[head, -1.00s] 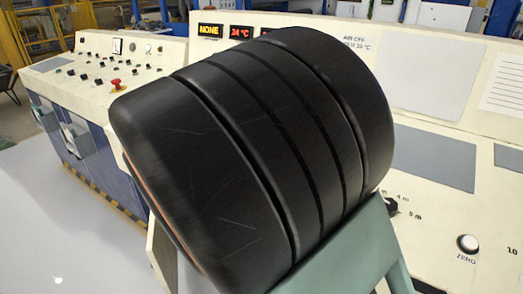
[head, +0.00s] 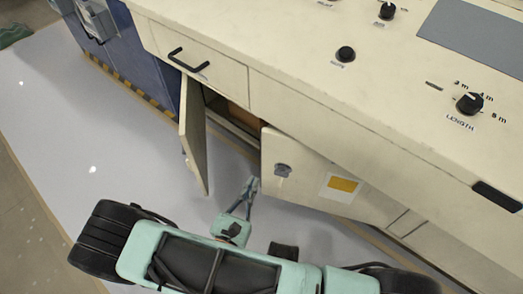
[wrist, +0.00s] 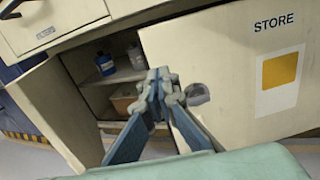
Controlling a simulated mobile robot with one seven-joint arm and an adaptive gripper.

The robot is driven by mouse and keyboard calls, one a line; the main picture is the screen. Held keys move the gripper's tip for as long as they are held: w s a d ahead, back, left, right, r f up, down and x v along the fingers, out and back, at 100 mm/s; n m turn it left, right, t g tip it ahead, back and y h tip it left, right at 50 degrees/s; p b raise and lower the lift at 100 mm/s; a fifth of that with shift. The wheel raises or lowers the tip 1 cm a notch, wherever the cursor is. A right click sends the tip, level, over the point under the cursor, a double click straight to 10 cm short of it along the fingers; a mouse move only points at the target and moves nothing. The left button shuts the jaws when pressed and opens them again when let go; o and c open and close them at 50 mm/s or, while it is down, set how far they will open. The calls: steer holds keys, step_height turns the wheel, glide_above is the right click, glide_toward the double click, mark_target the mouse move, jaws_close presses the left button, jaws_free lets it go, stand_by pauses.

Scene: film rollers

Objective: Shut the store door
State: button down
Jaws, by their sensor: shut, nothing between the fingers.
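The store door (head: 310,170) is a cream panel with a round grey latch and a yellow-and-white label. It stands ajar, its left edge out from the cabinet front. In the wrist view the door (wrist: 225,50) reads STORE, with the latch (wrist: 197,95) near its left edge. My gripper (head: 251,186) is shut and empty, in front of the door's free edge low down. In the wrist view its fingertips (wrist: 160,76) overlap that edge beside the latch; I cannot tell whether they touch it.
Another cream panel (head: 195,145) stands out at the left of the opening. Inside, bottles (wrist: 105,63) stand on a shelf above a brown box (wrist: 123,98). A drawer (head: 190,60) with a black handle is above. The grey floor (head: 70,120) at left is clear.

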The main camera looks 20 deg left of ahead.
steer(key=b, duration=0.3)
glide_toward(267, 144)
steer(key=shift+n+y, duration=0.3)
steer(key=shift+n, duration=0.1)
steer(key=w, duration=0.7)
steer(key=shift+d, duration=0.2)
